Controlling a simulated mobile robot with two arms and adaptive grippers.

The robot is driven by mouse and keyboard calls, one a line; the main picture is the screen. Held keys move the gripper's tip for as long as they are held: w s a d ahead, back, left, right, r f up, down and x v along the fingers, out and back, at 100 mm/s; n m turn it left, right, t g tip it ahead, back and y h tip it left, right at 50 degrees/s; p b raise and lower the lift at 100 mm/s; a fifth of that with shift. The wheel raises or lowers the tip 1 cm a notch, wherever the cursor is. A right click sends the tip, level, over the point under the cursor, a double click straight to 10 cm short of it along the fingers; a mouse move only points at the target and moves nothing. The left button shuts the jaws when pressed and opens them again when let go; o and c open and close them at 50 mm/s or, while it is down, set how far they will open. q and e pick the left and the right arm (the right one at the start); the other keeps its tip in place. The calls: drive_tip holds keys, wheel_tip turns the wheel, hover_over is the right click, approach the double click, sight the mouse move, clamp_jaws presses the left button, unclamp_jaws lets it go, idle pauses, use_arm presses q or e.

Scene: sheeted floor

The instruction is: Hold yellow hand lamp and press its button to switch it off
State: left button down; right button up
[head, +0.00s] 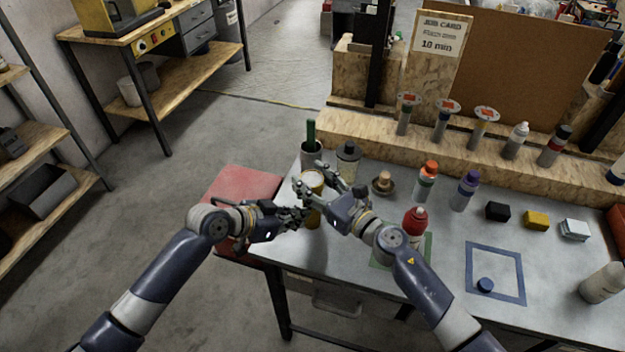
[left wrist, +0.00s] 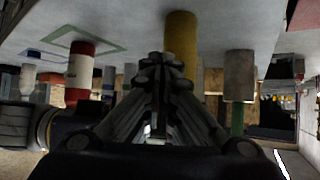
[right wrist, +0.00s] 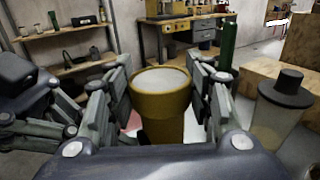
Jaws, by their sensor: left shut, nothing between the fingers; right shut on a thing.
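The yellow hand lamp (head: 313,183) stands upright near the left edge of the grey table, with its pale round lens on top. It also shows between the fingers of my right gripper in the right wrist view (right wrist: 162,103). My right gripper (head: 312,184) is shut on the lamp's upper part. My left gripper (head: 303,214) is shut and empty, beside the lamp's lower body. In the left wrist view its closed fingertips (left wrist: 162,65) point at the yellow body (left wrist: 181,45). The lamp's button is not visible, and whether the fingertips touch the lamp I cannot tell.
A cup with a green stick (head: 311,152) and a grey jar (head: 348,160) stand just behind the lamp. A red bottle (head: 414,222) stands to the right on a green-outlined square. Several bottles and blocks occupy the table's right side. A red surface (head: 243,187) lies at the left.

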use_arm(q)
drive_tip(key=shift+s+a, duration=0.1)
drive_tip(key=shift+s, duration=0.25)
drive_tip(key=s+a, duration=0.2)
drive_tip(key=s, duration=0.3)
drive_tip(key=shift+s+a, duration=0.2)
drive_tip(key=shift+s, duration=0.05)
idle(0.3)
use_arm(e)
drive_tip(key=o, duration=1.2)
